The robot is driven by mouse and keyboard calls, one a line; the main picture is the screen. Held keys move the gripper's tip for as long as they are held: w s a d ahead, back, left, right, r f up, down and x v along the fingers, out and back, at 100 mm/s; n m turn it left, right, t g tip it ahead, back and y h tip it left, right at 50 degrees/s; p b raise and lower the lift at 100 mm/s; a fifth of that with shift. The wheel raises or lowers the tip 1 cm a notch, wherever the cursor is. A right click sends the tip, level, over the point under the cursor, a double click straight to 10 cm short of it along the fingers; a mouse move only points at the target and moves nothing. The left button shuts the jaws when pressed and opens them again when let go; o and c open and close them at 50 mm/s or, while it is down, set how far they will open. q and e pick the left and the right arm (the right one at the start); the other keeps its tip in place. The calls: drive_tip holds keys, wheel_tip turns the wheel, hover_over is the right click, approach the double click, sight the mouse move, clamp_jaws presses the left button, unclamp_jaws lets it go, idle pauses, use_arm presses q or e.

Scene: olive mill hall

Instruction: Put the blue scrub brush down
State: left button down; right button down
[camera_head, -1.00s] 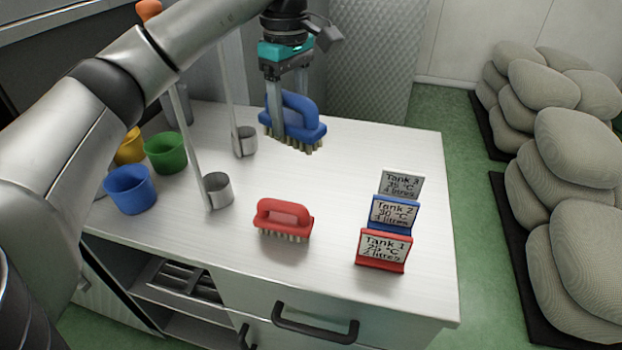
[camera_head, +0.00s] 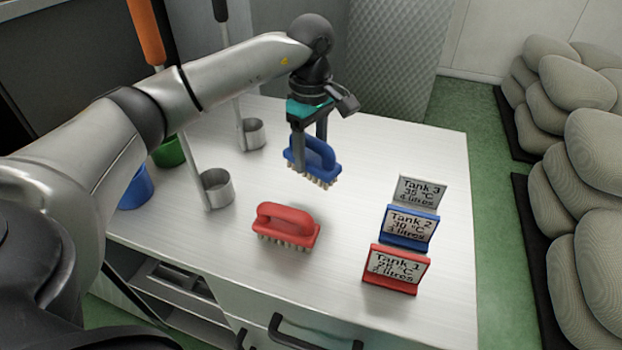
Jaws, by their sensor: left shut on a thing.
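The blue scrub brush (camera_head: 318,160) has a loop handle and pale bristles that point down. My left gripper (camera_head: 310,152) is shut on it, with the fingers pointing down. My right gripper is not in view.
Tank signs stand at the right: red Tank 1 (camera_head: 397,268), blue Tank 2 (camera_head: 409,229), white Tank 3 (camera_head: 420,190). Two long-handled metal ladles (camera_head: 216,189) (camera_head: 252,135) stand left. Green (camera_head: 169,153) and blue (camera_head: 137,190) cups are partly behind my arm. Worktop between brushes and signs is clear.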

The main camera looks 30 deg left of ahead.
sight(311, 136)
use_arm(q)
wheel_tip(311, 136, down, 2)
drive_tip(key=shift+f, duration=0.25)
drive_tip(key=shift+f+b, duration=0.3)
drive_tip(key=shift+f, duration=1.65)
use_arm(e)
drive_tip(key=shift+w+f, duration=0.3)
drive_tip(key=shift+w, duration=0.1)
use_arm(q)
drive_tip(key=shift+f, duration=0.2)
drive_tip(key=shift+c, duration=0.9)
unclamp_jaws()
drive_tip(key=shift+r, duration=0.1)
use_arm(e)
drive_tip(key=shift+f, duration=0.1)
use_arm(q)
drive_tip(key=shift+r, duration=0.15)
wheel_tip(311, 136, up, 12)
drive_tip(key=shift+p, duration=0.65)
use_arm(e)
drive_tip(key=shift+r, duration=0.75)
